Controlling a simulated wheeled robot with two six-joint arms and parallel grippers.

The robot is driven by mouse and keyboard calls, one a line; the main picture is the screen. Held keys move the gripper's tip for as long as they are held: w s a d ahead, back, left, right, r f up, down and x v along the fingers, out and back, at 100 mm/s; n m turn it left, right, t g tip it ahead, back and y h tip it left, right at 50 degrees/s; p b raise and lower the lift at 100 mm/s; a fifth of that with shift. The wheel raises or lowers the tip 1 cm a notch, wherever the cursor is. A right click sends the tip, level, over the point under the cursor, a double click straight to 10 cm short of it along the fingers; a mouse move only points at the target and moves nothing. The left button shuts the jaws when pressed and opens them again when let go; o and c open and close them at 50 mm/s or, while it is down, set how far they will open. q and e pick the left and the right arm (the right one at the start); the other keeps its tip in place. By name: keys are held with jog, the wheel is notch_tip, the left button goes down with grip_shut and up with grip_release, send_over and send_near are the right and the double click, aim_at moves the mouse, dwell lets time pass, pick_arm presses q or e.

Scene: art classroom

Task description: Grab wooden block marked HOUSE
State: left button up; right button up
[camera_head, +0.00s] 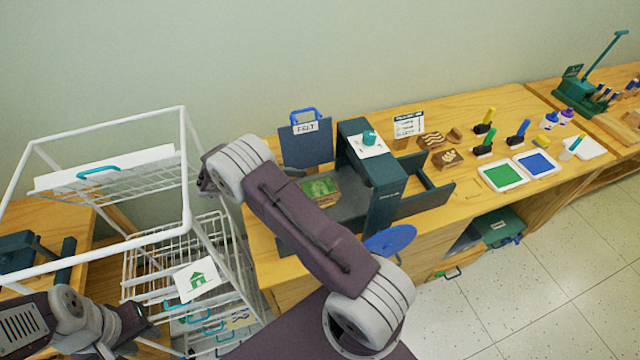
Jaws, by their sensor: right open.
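A wooden block with a green face (320,188) lies on the bed of the dark press (356,150). I cannot read a HOUSE marking on it. Several wooden blocks with dark wavy patterns (434,140) lie on the table right of the press. My right arm crosses in front of the press, its wrist up and left of the green-faced block.
A white wire rack (186,160) stands at the left, with a green house print card (196,280). A blue FELT board (306,145) stands behind the press. Ink pads (503,176), stamp handles and bottles sit at the right.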

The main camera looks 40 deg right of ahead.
aim_at(317, 187)
jog(key=shift+w+a+f+h, duration=0.15)
jog(key=shift+w+f+h, duration=0.05)
jog(key=shift+w+h, duration=0.15)
jog(key=shift+s+a+r, duration=0.15)
jog(key=shift+s+r, duration=0.05)
jog(key=shift+s, duration=0.05)
jog(key=shift+s+d, duration=0.25)
jog(key=p+x, duration=0.1)
jog(key=x, duration=0.1)
jog(key=shift+d+f, duration=0.15)
jog(key=shift+d, duration=0.2)
jog(key=shift+d+f, duration=0.25)
jog(key=shift+d, duration=0.05)
jog(key=shift+d+p, duration=0.25)
jog(key=shift+p, duration=0.2)
jog(key=p+x, duration=0.1)
jog(key=x, duration=0.3)
jog(key=shift+s+a+p, duration=0.1)
jog(key=shift+s+p, duration=0.1)
jog(key=shift+p, duration=0.15)
jog(key=shift+d+f, duration=0.3)
jog(key=shift+a, duration=0.15)
jog(key=c, duration=1)
jog(key=shift+r, duration=0.1)
jog(key=c, duration=0.6)
